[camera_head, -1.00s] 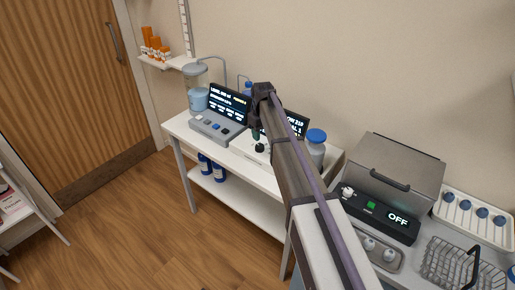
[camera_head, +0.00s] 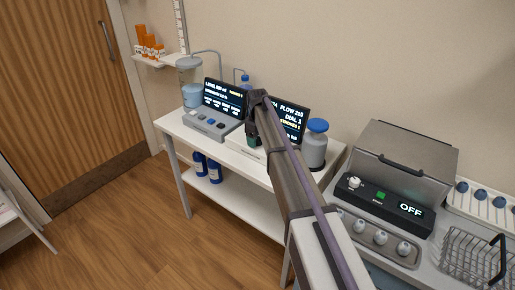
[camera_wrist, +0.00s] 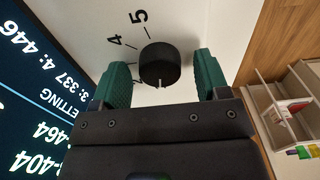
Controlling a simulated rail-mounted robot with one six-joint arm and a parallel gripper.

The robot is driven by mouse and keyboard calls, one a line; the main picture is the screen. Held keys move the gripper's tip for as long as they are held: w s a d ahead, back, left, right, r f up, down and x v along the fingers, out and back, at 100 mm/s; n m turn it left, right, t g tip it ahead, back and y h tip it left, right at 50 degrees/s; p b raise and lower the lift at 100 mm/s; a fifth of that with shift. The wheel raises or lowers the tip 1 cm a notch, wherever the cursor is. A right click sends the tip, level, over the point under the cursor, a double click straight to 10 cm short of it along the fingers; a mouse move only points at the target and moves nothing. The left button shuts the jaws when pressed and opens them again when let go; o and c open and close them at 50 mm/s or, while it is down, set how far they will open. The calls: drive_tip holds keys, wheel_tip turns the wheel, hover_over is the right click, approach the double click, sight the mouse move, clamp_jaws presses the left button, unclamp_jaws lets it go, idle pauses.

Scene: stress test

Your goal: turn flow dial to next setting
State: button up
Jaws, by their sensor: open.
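The flow dial (camera_wrist: 159,62) is a round black knob on a white panel (camera_wrist: 185,22) in the wrist view. A small white mark shows at its lower edge, and the numerals 4 and 5 are printed beside it. My gripper (camera_wrist: 161,78) is open, with one green finger on each side of the dial and a visible gap to each. In the head view my gripper (camera_head: 252,138) reaches down at the dial unit and hides the dial. The dark display (camera_head: 293,119) behind it reads FLOW 210 and DIAL 1.
A control box with its own screen (camera_head: 224,97) stands left of the dial unit. A grey bottle with a blue cap (camera_head: 316,150) stands close on its right. Farther right are a lidded metal machine reading OFF (camera_head: 411,210) and a wire basket (camera_head: 470,258).

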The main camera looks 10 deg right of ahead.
drive_tip(key=shift+c, duration=0.2)
drive_tip(key=c, duration=0.9)
drive_tip(key=shift+m, duration=0.5)
drive_tip(key=m, duration=0.2)
drive_tip(key=shift+m, duration=0.4)
drive_tip(key=m, duration=0.8)
drive_tip(key=shift+m, duration=2)
